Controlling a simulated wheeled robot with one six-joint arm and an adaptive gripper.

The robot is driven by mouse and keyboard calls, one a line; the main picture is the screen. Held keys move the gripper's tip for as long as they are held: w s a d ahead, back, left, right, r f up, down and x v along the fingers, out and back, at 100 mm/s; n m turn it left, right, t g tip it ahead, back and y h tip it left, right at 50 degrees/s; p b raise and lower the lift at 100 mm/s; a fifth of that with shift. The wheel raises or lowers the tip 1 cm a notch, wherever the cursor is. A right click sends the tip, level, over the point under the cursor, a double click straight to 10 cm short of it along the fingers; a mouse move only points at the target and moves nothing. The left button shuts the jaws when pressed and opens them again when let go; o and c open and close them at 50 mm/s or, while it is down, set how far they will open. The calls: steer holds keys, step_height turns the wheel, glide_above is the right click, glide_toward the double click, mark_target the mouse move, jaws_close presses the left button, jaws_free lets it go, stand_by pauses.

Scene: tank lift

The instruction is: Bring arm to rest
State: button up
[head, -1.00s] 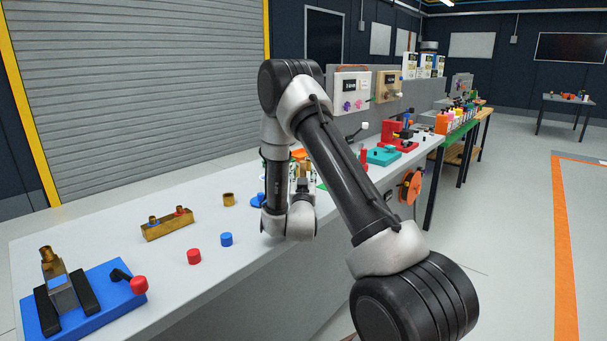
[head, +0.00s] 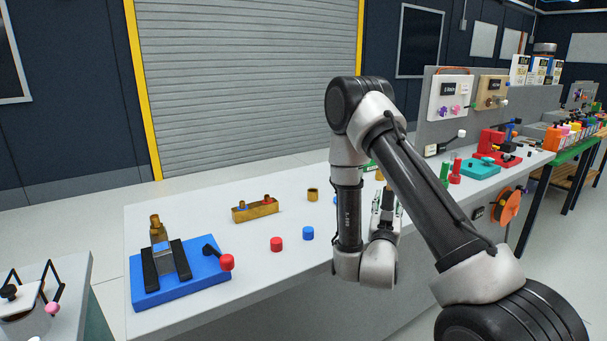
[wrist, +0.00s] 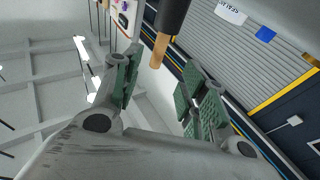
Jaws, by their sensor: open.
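My arm is folded in an upside-down V over the front edge of the white bench (head: 225,225). My gripper (head: 388,195) is partly hidden behind my own arm in the head view. In the wrist view my gripper (wrist: 160,88) has its two green-padded fingers spread apart. A dark rod with a tan end (wrist: 160,45) shows beyond and between the fingertips; I cannot tell what it is, and nothing appears gripped.
A blue fixture (head: 180,280) with a red-knobbed lever stands at the bench's near left. A brass block (head: 255,211), a red cap (head: 276,244) and a blue cap (head: 308,233) lie nearby. A grey side table (head: 70,275) is at lower left. Floor is clear behind the bench.

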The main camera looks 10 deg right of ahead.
steer(key=shift+w+d+r, duration=0.15)
steer(key=shift+w+r, duration=0.1)
steer(key=shift+w, duration=0.1)
steer(key=w+a+r+g+y, duration=0.1)
steer(key=w+r+g+y, duration=0.2)
steer(key=w+r+y, duration=0.1)
steer(key=s+a+r+n+g+y, duration=0.2)
steer(key=s+a+r+g+y, duration=0.25)
steer(key=s+r+y, duration=0.2)
steer(key=s+r+n+g, duration=0.2)
steer(key=s+g, duration=0.1)
steer(key=s, duration=1.1)
steer(key=s+d+r+n+g, duration=0.1)
steer(key=s+r+n+g, duration=0.1)
steer(key=s, duration=1.2)
steer(key=shift+s+r+g, duration=0.25)
steer(key=shift+r+g, duration=0.25)
steer(key=shift+g, duration=0.25)
